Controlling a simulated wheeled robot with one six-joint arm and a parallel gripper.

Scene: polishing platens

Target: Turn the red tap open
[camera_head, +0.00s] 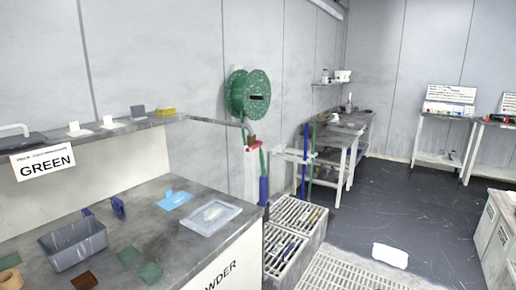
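A small red part that looks like the red tap (256,145) is at the wall end of the shelf, below a green hose reel (240,93). A brownish fitting (251,138) sits just above it. A green hose and a blue upright piece (263,189) are below it. The tap is small here, and I cannot tell how far its handle is turned. My gripper is not in view.
A grey bench with a grey bin (74,262) and a shallow tray (209,218) fills the lower left. Slatted floor crates (277,262) stand below the tap. A white block (390,256) lies ahead. Dark floor (415,210) is open at the right.

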